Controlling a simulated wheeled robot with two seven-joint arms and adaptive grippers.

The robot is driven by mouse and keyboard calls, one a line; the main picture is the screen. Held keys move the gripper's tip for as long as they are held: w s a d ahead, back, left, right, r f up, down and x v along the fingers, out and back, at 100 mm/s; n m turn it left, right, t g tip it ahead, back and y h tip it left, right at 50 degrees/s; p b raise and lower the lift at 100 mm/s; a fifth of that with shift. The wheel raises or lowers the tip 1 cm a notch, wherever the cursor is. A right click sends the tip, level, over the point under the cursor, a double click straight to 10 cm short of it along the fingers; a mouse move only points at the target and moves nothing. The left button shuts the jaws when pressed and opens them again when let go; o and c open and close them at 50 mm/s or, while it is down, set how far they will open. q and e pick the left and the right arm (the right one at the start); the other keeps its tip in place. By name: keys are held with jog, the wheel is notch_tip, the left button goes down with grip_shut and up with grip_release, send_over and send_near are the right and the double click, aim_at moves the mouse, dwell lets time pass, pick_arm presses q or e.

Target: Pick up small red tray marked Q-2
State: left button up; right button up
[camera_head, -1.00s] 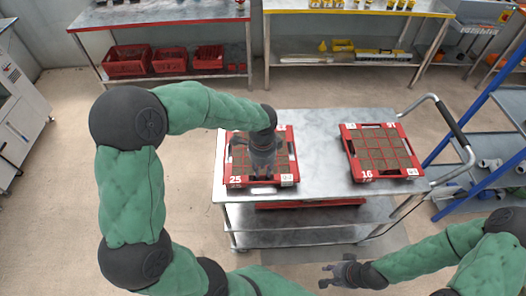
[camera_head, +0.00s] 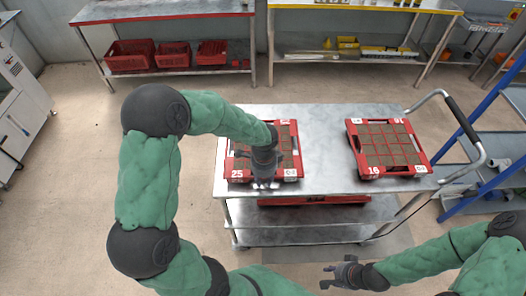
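A red tray (camera_head: 295,155) with dark square cells lies on the left part of the metal cart top. Its front edge bears a white "25" and a small white label too small to read surely. A second red tray (camera_head: 365,172), marked "16", lies on the right part of the cart. My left gripper (camera_head: 264,185) points down at the middle of the left tray's front edge, covering part of it. I cannot tell whether it touches the tray or is shut. My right gripper (camera_head: 326,277) is open and empty, low in front of the cart.
The metal cart (camera_head: 320,150) has bare top between the trays, a lower shelf with a red item (camera_head: 315,200), and a handle (camera_head: 462,118) at right. Red crates (camera_head: 130,57) sit under the back-left table. A blue-framed rack (camera_head: 480,190) stands at right.

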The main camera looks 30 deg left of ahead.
pick_arm(q)
grip_shut()
jog(key=shift+w, duration=0.1)
jog(key=shift+r, duration=0.15)
